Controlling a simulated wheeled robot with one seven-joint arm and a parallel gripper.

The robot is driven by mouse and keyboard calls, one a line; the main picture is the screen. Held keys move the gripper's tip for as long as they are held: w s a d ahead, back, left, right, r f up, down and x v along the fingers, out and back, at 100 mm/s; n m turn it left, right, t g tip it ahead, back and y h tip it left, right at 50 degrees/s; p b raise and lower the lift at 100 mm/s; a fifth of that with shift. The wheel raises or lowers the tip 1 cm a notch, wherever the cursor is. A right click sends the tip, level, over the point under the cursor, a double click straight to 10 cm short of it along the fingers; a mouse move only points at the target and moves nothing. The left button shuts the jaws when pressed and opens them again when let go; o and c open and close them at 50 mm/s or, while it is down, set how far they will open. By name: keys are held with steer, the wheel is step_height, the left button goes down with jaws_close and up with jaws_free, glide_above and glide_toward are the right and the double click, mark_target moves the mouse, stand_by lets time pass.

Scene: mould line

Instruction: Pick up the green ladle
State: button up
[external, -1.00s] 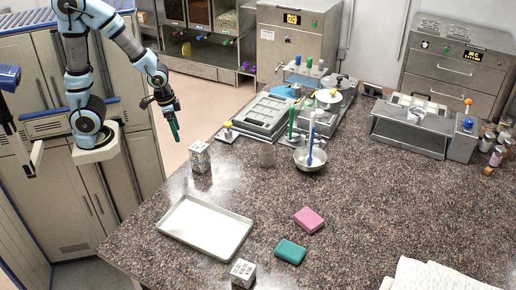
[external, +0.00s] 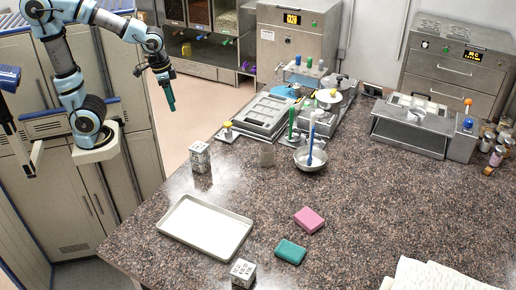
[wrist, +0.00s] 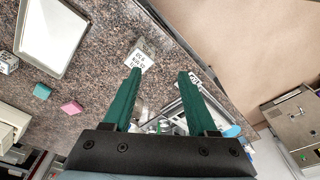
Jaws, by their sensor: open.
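A long green handle (external: 291,122), which looks like the green ladle's, stands upright by the metal mould equipment at the back middle of the counter; its lower end is hard to make out. A blue ladle (external: 311,142) stands in a steel bowl (external: 309,160) just to its right. My gripper (external: 171,102) has green fingers and is raised off the counter's left edge, well left of the green handle. In the wrist view my gripper (wrist: 160,74) has its fingers apart with nothing held between them. I cannot pick out the green ladle in the wrist view.
A patterned block (external: 199,158) stands near the left edge, with a white tray (external: 242,243) in front. A pink block (external: 309,219), a teal block (external: 290,252) and another patterned block (external: 243,273) lie nearby. A metal unit (external: 412,136) stands right. The counter's middle right is clear.

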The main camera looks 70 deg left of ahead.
step_height(320, 180, up, 4)
steer(key=r, duration=0.1)
steer(key=w+a+f+m+t+y+b, duration=0.2)
steer(key=w+a+f+m+t+b, duration=0.15)
steer(key=w+f+m, duration=0.7)
steer(key=w+a+f+m+t+y+b, duration=0.2)
steer(key=w+a+f+m+b, duration=0.4)
steer(key=w, duration=0.9)
steer(key=w+d+r+m+t+y+b, duration=0.1)
steer(key=w+d+r+m+t+y, duration=0.1)
steer(key=w+d+r+m+t, duration=0.4)
steer(key=w+d+r+m+t+b, duration=0.2)
steer(key=w+d+r+m+t, duration=0.15)
steer(key=d+r+m, duration=0.55)
glide_toward(291, 117)
steer(key=shift+n+t, duration=0.3)
steer(key=shift+n, duration=0.15)
steer(key=p+x, duration=0.1)
steer(key=x, duration=0.2)
steer(key=p+x, duration=0.1)
steer(key=x, duration=0.3)
steer(key=f+p+x, duration=0.1)
steer(key=x, duration=0.2)
steer(key=shift+a+p, duration=0.35)
steer(key=shift+a, duration=0.05)
steer(key=shift+w, duration=0.35)
